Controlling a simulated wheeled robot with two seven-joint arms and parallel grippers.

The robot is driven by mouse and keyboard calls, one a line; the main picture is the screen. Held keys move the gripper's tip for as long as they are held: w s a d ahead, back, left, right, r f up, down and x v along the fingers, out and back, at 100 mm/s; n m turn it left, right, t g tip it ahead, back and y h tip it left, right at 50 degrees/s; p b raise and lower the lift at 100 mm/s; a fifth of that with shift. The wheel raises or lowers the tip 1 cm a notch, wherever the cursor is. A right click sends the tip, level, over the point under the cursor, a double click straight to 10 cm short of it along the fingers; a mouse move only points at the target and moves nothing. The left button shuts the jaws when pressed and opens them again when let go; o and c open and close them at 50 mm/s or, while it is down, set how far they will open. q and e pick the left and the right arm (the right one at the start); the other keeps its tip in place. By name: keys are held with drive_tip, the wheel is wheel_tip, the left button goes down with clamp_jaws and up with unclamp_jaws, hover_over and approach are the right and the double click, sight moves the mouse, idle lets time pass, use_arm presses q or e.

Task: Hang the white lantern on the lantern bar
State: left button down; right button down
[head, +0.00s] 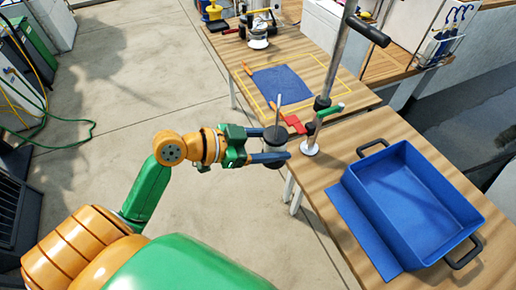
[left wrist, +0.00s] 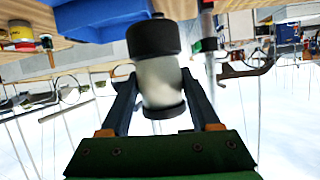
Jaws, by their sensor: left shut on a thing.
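The white lantern (head: 272,149), with a dark cap and dark base, is held between the fingers of my left gripper (head: 268,158). It hangs over the floor just left of the near table's edge. In the left wrist view the lantern (left wrist: 160,82) shows a pale body between the two dark fingers of my left gripper (left wrist: 160,105). The crossbar looks like the lantern bar. The lantern appears apart from it. My right gripper is not in view.
A blue tray (head: 477,213) with dark handles stands on the near wooden table (head: 318,183), by a blue mat (head: 362,222). The far table holds another blue mat (head: 282,85). A dark handle (head: 370,31) juts from the post.

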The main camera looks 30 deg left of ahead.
use_arm(q)
drive_tip(key=shift+n+t+y, duration=0.4)
drive_tip(key=shift+n+y, duration=0.1)
drive_tip(key=w+r, duration=0.1)
drive_tip(key=w+d+r+p, duration=0.1)
drive_tip(key=w+r, duration=0.1)
drive_tip(key=shift+d, duration=0.1)
wheel_tip(320, 180, up, 17)
drive_tip(key=n+t+y+p, duration=0.2)
drive_tip(key=n+y+p, duration=0.2)
drive_tip(key=n+y, duration=0.15)
hover_over(280, 128)
drive_tip(key=w+d, duration=0.5)
drive_tip(key=w, duration=0.3)
drive_tip(key=w+a+f+b, duration=0.1)
drive_tip(key=w+a+f, duration=0.1)
drive_tip(key=w+a, duration=0.3)
drive_tip(key=shift+a+f+b, duration=0.4)
drive_tip(key=shift+a, duration=0.75)
drive_tip(key=shift+c, duration=0.2)
unclamp_jaws()
